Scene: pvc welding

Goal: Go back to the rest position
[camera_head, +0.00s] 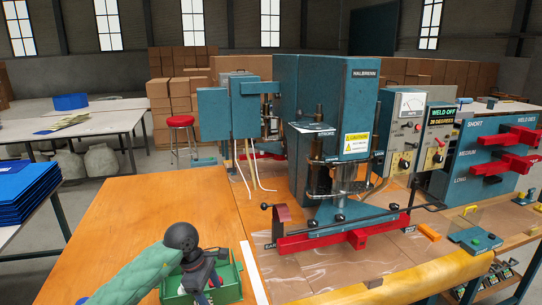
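My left arm comes in from the bottom left in a green sleeve. My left gripper (204,284) is at its end, pointing down over a green bin (234,268) on the wooden table. The gripper's fingers are small and mostly hidden, so I cannot tell whether they are open or shut. Small blue and red bits show near them at the bin. My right gripper is not in view. The teal welding machine (325,120) stands right of the centre, with a red bar (335,238) along its front. Its display panel reads "WELD OFF".
The wooden table (150,225) is bare left of the machine. A teal rack with red holders (505,150) stands at the far right. A button box (474,241) is at the right front. Blue sheets (25,190) are stacked on the left table. A red stool (181,121) stands behind.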

